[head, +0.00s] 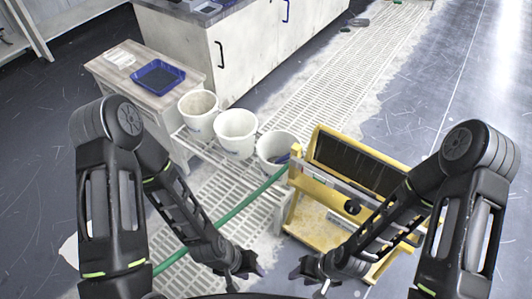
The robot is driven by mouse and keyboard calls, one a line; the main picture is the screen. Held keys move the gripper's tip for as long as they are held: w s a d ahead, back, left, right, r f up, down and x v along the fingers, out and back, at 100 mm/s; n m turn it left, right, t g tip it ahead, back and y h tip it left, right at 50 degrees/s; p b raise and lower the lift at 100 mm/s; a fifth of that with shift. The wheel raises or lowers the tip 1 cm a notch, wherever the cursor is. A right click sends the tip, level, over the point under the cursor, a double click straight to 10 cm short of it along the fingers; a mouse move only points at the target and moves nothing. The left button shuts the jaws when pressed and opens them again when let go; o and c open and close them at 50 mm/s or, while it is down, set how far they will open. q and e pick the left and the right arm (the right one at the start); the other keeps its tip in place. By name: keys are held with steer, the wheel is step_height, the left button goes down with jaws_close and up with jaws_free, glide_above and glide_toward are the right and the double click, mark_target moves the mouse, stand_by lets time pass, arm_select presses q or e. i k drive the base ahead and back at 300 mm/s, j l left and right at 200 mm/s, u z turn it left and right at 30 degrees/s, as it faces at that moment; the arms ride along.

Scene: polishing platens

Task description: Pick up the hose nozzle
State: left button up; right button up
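A green hose (237,211) runs diagonally from the lower left, over the pale floor grating, up to the rightmost white bucket and the yellow cart. I cannot make out a nozzle for certain. A small blue item (283,158) shows inside the rightmost bucket, too small to identify. My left gripper (247,280) is low in the middle of the view, right of the hose, with its fingers apart and empty. My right gripper (307,281) is just to the right of it, in front of the yellow cart, its fingers also apart. Neither touches the hose.
A yellow cart (318,222) with a dark panel stands at the right, close to my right arm. A small cabinet (187,88) with a blue tray (158,76) is at the left. Open grey floor lies far right.

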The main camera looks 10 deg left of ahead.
mark_target(283, 161)
steer(key=j+z, duration=0.2)
steer(key=z, duration=1.1)
steer(key=j+z, duration=0.35)
steer(key=k+j+z, duration=0.2)
steer(key=j+z, duration=0.2)
steer(key=k+j+z, duration=0.15)
steer(key=j+z, duration=0.2)
steer(key=j, duration=0.2)
steer(key=k+j+z, duration=0.35)
steer(key=k+j, duration=0.35)
steer(key=j, duration=0.15)
steer(key=k+j+z, duration=0.1)
steer(key=k+j, duration=0.25)
steer(key=j, duration=0.1)
